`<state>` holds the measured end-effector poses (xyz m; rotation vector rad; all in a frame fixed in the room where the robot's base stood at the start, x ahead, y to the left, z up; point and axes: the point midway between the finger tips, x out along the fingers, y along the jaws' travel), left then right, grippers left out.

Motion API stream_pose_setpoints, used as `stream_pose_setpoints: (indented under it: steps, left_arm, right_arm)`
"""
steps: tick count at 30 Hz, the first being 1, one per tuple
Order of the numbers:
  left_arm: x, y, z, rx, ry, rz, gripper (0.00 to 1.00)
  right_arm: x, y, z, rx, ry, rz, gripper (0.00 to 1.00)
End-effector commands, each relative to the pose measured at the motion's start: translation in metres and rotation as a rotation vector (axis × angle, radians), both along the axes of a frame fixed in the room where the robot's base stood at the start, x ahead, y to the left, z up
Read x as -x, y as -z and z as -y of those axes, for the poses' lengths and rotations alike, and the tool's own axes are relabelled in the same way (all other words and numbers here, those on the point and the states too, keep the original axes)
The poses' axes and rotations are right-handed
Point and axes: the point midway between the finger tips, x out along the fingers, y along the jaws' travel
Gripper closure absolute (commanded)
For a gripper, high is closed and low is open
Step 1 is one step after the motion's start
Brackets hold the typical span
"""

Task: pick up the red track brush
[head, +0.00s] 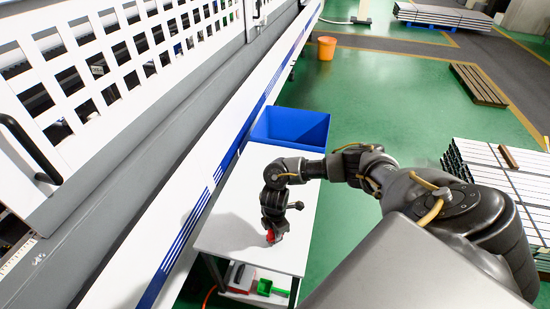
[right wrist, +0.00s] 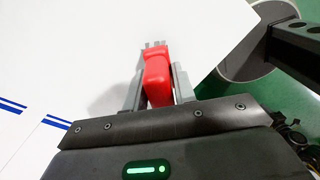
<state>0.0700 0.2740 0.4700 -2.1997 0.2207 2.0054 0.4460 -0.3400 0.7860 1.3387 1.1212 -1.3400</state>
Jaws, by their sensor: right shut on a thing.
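The red track brush (head: 271,236) is at the right gripper's fingertips, over the front part of the white table top (head: 235,215). In the right wrist view the brush (right wrist: 157,75) shows a red body with grey bristles at its far end. My right gripper (right wrist: 158,88) is shut on it, one grey finger on each side. In the head view the right gripper (head: 272,226) points down at the table. I cannot tell whether the brush touches the table top. My left gripper is not in view.
A blue bin (head: 290,128) stands at the table's far end. A green scoop (head: 265,287) and other items lie on the shelf below. The white machine with its grid guard (head: 130,60) runs along the left.

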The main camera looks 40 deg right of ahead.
Motion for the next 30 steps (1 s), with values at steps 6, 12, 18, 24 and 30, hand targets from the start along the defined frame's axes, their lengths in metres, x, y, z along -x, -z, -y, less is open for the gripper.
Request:
stream_pose_setpoints:
  steps: [6,12,18,24,30]
  left_arm:
    - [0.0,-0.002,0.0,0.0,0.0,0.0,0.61]
    - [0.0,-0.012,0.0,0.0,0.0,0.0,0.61]
    - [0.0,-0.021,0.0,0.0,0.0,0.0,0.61]
    - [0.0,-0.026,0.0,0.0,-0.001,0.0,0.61]
    - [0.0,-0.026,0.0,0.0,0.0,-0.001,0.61]
  right_arm:
    - [0.028,-0.048,-0.007,-0.002,-0.007,0.004,1.0]
    - [0.071,-0.084,-0.016,0.0,-0.007,0.002,1.0]
    - [0.111,-0.101,-0.026,-0.001,-0.004,0.001,1.0]
    - [0.131,-0.109,-0.031,0.0,-0.001,0.001,1.0]
    - [0.136,-0.11,-0.032,0.0,0.001,0.001,1.0]
